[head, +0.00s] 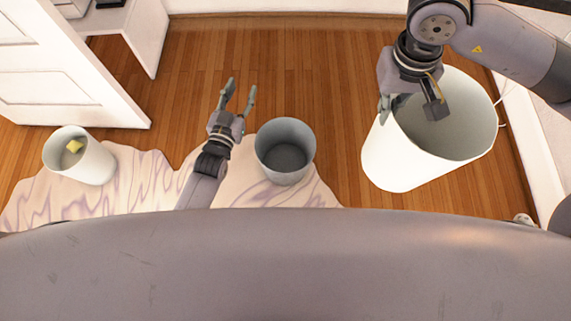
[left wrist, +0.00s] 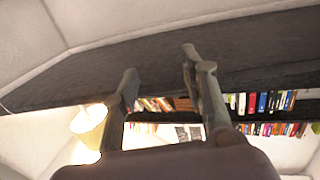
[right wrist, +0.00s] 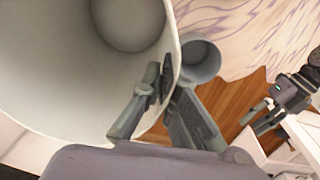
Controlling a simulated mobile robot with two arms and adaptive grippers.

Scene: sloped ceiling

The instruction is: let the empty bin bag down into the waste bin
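The bin bag (head: 395,160) looks like a large, white, open-topped tube. It is at the right of the head view and fills the upper left of the right wrist view (right wrist: 50,70). My right gripper (head: 386,106) is shut on its left rim, one finger inside and one outside the wall. The grey waste bin (head: 285,133) stands upright and open, left of the bag, and looks empty. It also shows beyond the rim in the right wrist view (right wrist: 203,68). My left gripper (head: 239,92) is open and empty, left of the bin.
A smaller white bin (head: 90,163) with a yellow item (head: 74,146) inside stands at the left on a pale patterned rug (head: 145,185). A white door (head: 70,85) and a white desk (head: 140,35) are at the upper left. Wooden floor (head: 290,70) is clear beyond the grey bin.

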